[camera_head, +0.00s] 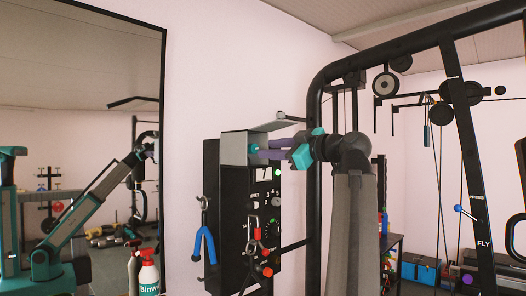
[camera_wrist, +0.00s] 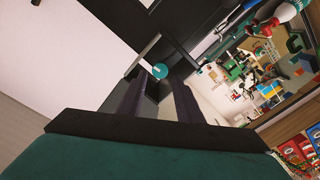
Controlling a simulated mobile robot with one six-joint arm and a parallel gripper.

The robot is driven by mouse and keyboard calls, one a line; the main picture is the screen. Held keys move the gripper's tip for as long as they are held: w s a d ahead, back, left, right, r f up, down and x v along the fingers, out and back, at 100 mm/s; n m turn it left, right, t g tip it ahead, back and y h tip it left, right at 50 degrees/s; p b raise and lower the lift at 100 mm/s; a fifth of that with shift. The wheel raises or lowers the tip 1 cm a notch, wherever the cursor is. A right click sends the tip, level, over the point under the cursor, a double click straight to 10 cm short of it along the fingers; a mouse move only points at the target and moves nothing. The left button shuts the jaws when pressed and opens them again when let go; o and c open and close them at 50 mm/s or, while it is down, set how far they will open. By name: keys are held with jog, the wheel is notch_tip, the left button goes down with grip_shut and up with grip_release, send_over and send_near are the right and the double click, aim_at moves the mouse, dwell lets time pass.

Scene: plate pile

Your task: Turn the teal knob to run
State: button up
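The teal knob (camera_head: 255,149) sits near the top of a black control panel (camera_head: 231,190), under a raised grey cover (camera_head: 234,148). My gripper (camera_head: 264,149) reaches in from the right in the head view, with its purple fingertips close to the knob. In the wrist view the knob (camera_wrist: 160,71) shows as a round teal face just beyond my gripper (camera_wrist: 160,85), whose two dark purple fingers stand apart. The fingers look open, and I cannot tell whether either touches the knob. The setting marks around the knob are not readable.
A black machine frame (camera_head: 314,150) stands close on the right. A large mirror (camera_head: 80,150) is at left.

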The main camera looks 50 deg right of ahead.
jog(key=shift+s+a+p, duration=0.2)
jog(key=shift+s+p, duration=0.4)
jog(key=shift+s, duration=2.15)
